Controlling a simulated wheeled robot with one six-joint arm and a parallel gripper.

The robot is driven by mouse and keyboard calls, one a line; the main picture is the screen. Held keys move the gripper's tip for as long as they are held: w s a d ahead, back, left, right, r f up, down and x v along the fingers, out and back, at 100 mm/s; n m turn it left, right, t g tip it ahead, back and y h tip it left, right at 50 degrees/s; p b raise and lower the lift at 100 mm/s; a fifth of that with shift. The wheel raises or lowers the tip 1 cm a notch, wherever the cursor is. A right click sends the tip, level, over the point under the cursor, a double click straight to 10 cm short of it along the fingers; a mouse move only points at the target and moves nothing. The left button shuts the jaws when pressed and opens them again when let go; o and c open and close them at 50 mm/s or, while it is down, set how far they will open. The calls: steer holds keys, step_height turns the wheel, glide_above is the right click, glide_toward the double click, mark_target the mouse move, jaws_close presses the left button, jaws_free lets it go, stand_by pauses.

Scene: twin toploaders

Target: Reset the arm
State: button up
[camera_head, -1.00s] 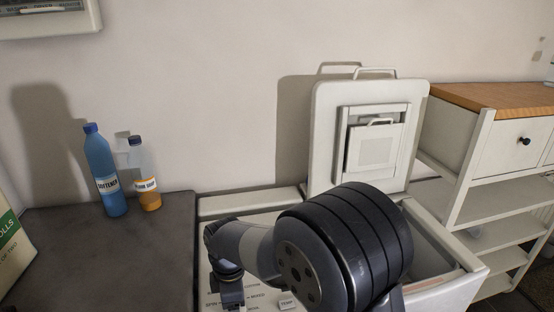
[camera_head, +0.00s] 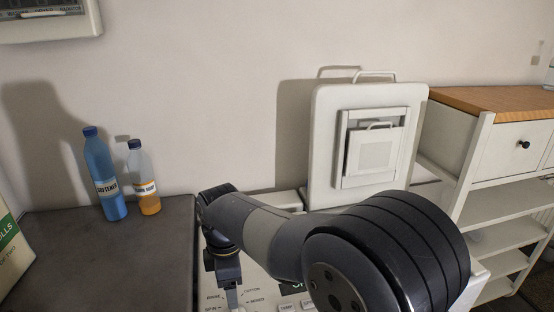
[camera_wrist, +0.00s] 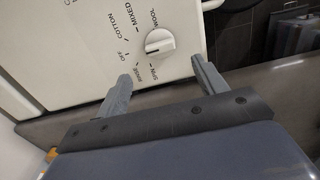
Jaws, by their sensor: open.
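My gripper (camera_wrist: 160,85) is open and empty in the wrist view, its two fingers apart above the washer's control panel (camera_wrist: 88,60). A white dial (camera_wrist: 160,42) with printed settings such as WOOL, MIXED, COTTON, OFF, RINSE and SPIN lies beyond the fingertips, apart from them as far as I can tell. In the head view my arm (camera_head: 330,250) reaches across the washer, and my gripper (camera_head: 232,290) points down at the panel's left side. The washer's lid (camera_head: 325,150) stands raised at the back. My arm hides most of the washer's opening.
A blue softener bottle (camera_head: 104,175) and a smaller orange-filled bottle (camera_head: 144,178) stand on the dark counter (camera_head: 110,260) at left. A white shelf unit (camera_head: 505,215) with a wooden top (camera_head: 490,98) stands at right.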

step_height(320, 180, down, 9)
steer(key=shift+r, duration=0.1)
steer(key=shift+r+m, duration=0.2)
steer(key=shift+m, duration=0.2)
steer(key=m, duration=0.3)
steer(key=shift+m, duration=0.4)
steer(key=m, duration=1.9)
steer(key=shift+b, duration=0.3)
